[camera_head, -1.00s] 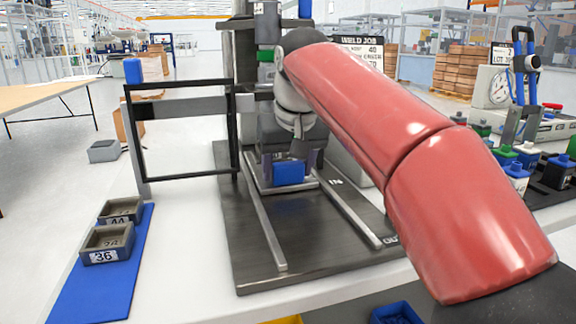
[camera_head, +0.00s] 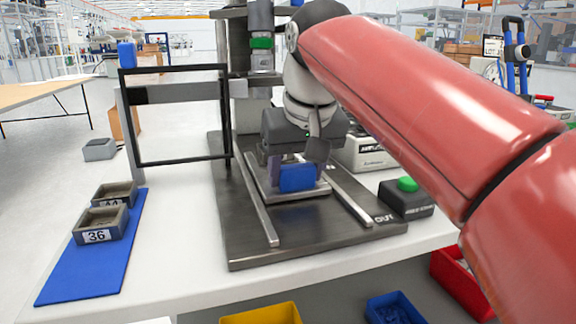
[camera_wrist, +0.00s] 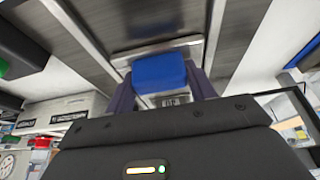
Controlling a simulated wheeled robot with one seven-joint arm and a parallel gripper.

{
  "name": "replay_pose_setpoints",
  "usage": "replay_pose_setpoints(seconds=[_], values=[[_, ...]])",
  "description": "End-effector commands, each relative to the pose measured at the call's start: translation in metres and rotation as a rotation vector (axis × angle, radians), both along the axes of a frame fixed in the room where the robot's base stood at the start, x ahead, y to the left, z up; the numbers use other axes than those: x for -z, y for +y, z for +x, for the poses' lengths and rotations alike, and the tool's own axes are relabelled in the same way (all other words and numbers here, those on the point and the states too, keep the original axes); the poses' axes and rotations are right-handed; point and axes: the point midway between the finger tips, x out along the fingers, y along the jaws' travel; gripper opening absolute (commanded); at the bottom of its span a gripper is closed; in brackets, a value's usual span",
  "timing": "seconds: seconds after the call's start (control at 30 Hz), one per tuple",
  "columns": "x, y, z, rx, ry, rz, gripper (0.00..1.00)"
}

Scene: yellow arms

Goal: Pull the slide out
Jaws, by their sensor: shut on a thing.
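The slide (camera_head: 262,192) is a flat metal plate with a blue handle block (camera_head: 297,178) at its front. It sits between two metal rails on the dark base plate (camera_head: 290,243), whose right rail ends near the word OUT. My gripper (camera_head: 292,172) reaches down from my red arm and is shut on the blue handle. In the wrist view, the blue handle (camera_wrist: 158,72) lies between the two purple-grey fingers (camera_wrist: 162,92), with part of the slide plate (camera_wrist: 190,48) behind it. My gripper body hides the rear of the slide in the head view.
A black frame (camera_head: 228,120) stands left of the rails. A box with a green button (camera_head: 407,185) is right of the base plate. Grey bins (camera_head: 100,226) sit on a blue mat at left. The rails in front of the handle are clear.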

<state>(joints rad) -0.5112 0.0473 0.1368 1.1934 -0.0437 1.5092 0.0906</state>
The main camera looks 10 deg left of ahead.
Motion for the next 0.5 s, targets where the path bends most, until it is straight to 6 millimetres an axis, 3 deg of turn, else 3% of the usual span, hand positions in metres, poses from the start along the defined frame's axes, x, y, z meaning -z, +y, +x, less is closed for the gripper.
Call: replay_pose_setpoints(seconds=[0.3,0.5], values=[[0.002,-0.032,-0.053,0.0,0.0,0.001,0.14],[0.001,-0.045,-0.074,0.001,0.001,0.0,0.14]])
